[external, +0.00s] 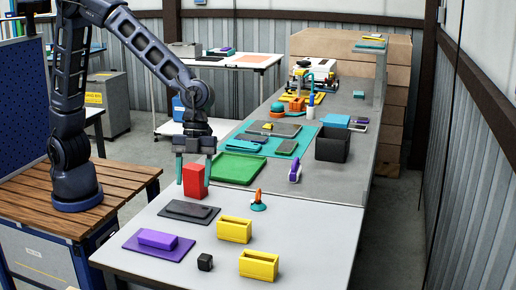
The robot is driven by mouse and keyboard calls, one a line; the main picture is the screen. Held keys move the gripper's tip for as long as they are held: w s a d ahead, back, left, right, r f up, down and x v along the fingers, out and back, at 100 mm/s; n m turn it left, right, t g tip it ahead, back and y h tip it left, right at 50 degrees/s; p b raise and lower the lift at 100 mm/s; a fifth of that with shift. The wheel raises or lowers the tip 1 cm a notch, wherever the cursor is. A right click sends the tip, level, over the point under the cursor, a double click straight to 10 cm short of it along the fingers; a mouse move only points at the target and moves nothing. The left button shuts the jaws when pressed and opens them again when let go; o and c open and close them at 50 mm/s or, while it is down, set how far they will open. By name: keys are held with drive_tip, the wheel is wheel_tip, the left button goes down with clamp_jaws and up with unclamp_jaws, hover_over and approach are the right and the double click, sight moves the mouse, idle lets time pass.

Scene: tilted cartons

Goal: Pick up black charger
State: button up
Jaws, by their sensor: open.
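A small black cube (205,262), the thing most like a black charger, stands near the front edge of the pale table. My gripper (194,176) points down, open, with its two teal fingers apart. It is well behind the cube in the picture. An upright red block (194,188) shows at the fingertips, and its upper part lies between them in the picture. I cannot tell whether the fingers touch it.
A flat dark slab (175,208), a purple block on a purple plate (134,252) and two yellow open boxes (234,238) stand around the cube. A teal and orange item (259,204) is further back. A green tray (238,178) lies beyond the gripper.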

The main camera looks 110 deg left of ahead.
sight(205, 256)
drive_tip(key=shift+w+d+f+m+g, duration=0.15)
drive_tip(key=shift+w+d+f+m, duration=0.75)
drive_tip(key=shift+f, duration=2.25)
drive_tip(key=shift+w+d+f+m+g, duration=0.1)
drive_tip(key=shift+w+d+f+m, duration=0.15)
drive_tip(key=shift+w+d+f, duration=1.65)
drive_tip(key=shift+w+d+f+m+g, duration=0.4)
drive_tip(key=shift+d+f, duration=1.15)
drive_tip(key=shift+f, duration=2.9)
drive_tip(key=shift+s+t, duration=0.15)
drive_tip(key=shift+t, duration=0.1)
drive_tip(key=shift+c, duration=0.3)
drive_tip(key=c, duration=1)
